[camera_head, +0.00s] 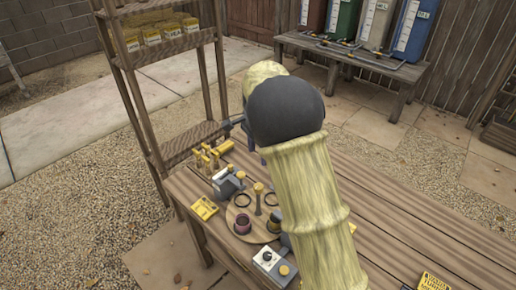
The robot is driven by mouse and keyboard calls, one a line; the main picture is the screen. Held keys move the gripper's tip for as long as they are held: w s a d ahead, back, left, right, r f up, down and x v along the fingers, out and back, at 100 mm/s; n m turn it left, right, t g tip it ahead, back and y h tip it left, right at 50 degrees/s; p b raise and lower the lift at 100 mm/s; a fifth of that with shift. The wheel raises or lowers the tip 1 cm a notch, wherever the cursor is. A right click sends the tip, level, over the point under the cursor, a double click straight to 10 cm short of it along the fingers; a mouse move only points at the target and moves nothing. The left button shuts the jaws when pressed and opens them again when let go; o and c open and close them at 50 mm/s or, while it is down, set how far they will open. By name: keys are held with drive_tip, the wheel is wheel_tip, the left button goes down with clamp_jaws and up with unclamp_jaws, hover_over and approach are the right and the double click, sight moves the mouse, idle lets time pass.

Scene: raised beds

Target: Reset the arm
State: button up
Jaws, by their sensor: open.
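My arm (311,195), in a pale yellow sleeve with a black joint, rises from the bottom of the head view and bends over the wooden bench (420,240). My gripper (232,124) shows only as a small dark part left of the black joint, above the far end of the bench and near the shelf. It is open, and nothing shows held in it. The arm hides most of the wrist and part of the bench.
A round wooden board (240,222) holds cups and dark rings. A wooden shelf (150,100) stands close behind. The bench's right side is mostly clear.

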drive_tip(key=shift+r, duration=0.8)
drive_tip(key=shift+d, duration=0.1)
drive_tip(key=s+d+f+n+t, duration=0.1)
drive_tip(key=s+d+f+n, duration=0.1)
drive_tip(key=s+d+n, duration=0.4)
drive_tip(key=s+d+f+n+t, duration=0.1)
drive_tip(key=s+d+n, duration=0.5)
drive_tip(key=s, duration=1.1)
drive_tip(key=shift+s+d+f+t, duration=0.2)
drive_tip(key=shift+f+t, duration=0.1)
drive_tip(key=shift+f, duration=0.25)
